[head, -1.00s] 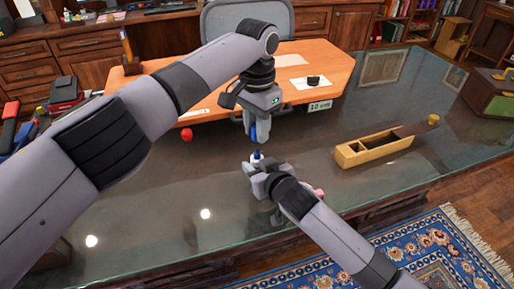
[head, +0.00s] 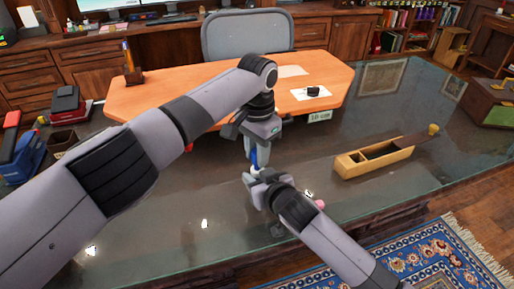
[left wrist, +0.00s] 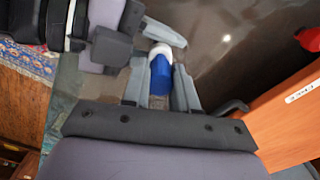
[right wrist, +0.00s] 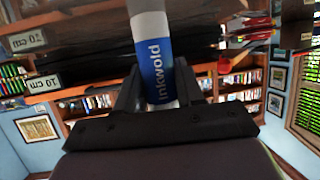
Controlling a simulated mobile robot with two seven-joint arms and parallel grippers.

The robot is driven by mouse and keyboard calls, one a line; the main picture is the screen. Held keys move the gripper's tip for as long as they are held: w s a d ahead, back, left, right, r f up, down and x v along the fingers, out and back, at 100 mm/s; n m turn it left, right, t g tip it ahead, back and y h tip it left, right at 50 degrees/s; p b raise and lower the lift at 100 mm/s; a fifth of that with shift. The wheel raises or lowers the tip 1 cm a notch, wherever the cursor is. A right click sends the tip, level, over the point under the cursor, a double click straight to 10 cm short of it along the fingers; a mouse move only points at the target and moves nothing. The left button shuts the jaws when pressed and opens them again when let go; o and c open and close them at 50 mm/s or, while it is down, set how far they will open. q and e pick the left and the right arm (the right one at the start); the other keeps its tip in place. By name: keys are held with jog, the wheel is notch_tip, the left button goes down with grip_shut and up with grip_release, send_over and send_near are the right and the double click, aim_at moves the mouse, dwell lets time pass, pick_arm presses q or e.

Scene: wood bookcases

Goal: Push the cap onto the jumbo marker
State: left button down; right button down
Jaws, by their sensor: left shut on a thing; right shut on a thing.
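My left gripper (head: 252,152) points down over the desk, shut on the blue cap (head: 254,157). The cap also shows between its fingers in the left wrist view (left wrist: 160,74), with a white end of the marker (left wrist: 161,50) right against or just beyond it. My right gripper (head: 258,176) is directly below and shut on the jumbo marker, whose blue "Inkwold" label and white barrel (right wrist: 153,55) show in the right wrist view. The marker looks upright under the cap. I cannot tell how far the cap sits on it; the fingers hide the joint.
The glass-topped desk (head: 200,190) is mostly clear around the grippers. A wooden box (head: 375,157) lies to the right. An orange board (head: 180,90) is behind, with a small black object (head: 313,91) on it. A small pink object (head: 320,203) is beside my right arm.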

pick_arm(q)
jog(key=shift+f, duration=0.4)
jog(key=shift+f, duration=0.6)
jog(key=c, duration=0.8)
grip_release()
jog(key=shift+s, duration=0.1)
notch_tip(320, 180, up, 12)
jog(key=shift+r, duration=0.1)
jog(key=shift+a, duration=0.1)
